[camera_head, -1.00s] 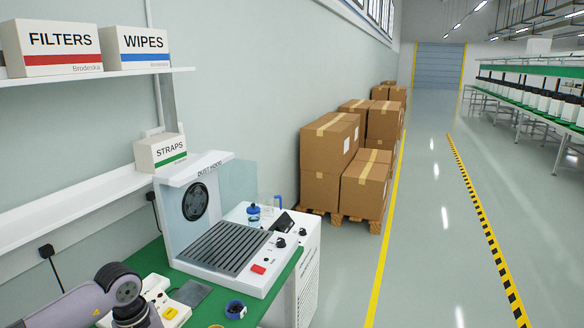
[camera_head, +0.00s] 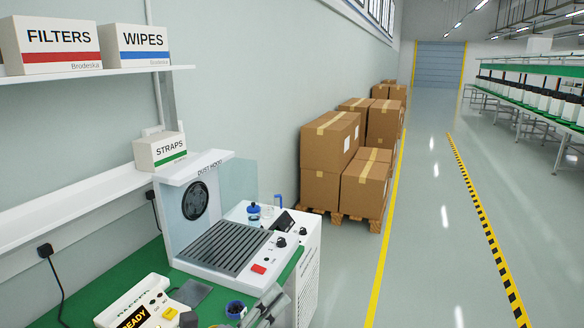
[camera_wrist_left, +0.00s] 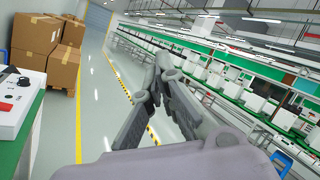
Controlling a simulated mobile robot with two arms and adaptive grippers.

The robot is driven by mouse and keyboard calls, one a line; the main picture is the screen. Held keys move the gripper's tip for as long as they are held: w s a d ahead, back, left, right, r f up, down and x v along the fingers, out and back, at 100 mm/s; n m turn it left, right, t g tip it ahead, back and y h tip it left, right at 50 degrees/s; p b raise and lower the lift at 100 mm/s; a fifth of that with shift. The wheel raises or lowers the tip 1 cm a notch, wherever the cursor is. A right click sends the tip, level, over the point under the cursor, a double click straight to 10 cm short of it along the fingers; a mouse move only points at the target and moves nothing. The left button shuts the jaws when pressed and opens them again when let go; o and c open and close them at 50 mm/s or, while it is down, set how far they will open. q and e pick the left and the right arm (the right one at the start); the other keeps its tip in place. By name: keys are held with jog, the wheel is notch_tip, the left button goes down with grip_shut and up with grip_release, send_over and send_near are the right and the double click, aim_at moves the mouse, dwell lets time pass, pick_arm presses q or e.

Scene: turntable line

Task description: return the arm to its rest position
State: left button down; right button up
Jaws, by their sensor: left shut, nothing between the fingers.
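My left gripper (camera_head: 270,300) shows at the bottom edge of the head view, by the front edge of the green bench, with only its grey finger parts visible. In the left wrist view the gripper (camera_wrist_left: 157,70) is shut and empty, its dark fingers together. It points out over the open floor toward the far bench row. My left arm is mostly below the head view. My right gripper is in neither view.
The dust hood (camera_head: 222,235) stands on the green bench (camera_head: 142,268) close to my left gripper. Cartons (camera_head: 328,145) stand on a pallet behind. The aisle floor (camera_head: 430,230) is clear.

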pick_arm(q)
jog(key=w+a+f+n+t+y, duration=0.1)
jog(key=a+f+n+t+y, duration=0.25)
jog(key=a+n+y, duration=0.85)
jog(key=s+a+f+n+g+y, duration=0.2)
jog(key=s+f+n+g, duration=0.15)
jog(key=f+n, duration=0.4)
jog(key=s+a+f+n+g+y, duration=0.2)
jog(key=s+a+f+n+g, duration=0.15)
jog(key=f+n, duration=0.35)
jog(key=s+f+n+g+h, duration=0.1)
jog(key=s+f+n+g, duration=0.3)
jog(key=s, duration=0.6)
jog(key=s+f+n+g, duration=0.4)
jog(key=s+f+n, duration=0.1)
jog(key=s, duration=0.4)
notch_tip(320, 180, down, 27)
jog(key=s+g+b, duration=0.1)
jog(key=s+g, duration=0.1)
jog(key=s+a+f, duration=0.2)
jog(key=s+f, duration=1.5)
jog(key=shift+a+g+b, duration=0.3)
jog(key=shift+g+b, duration=0.05)
jog(key=shift+g, duration=0.1)
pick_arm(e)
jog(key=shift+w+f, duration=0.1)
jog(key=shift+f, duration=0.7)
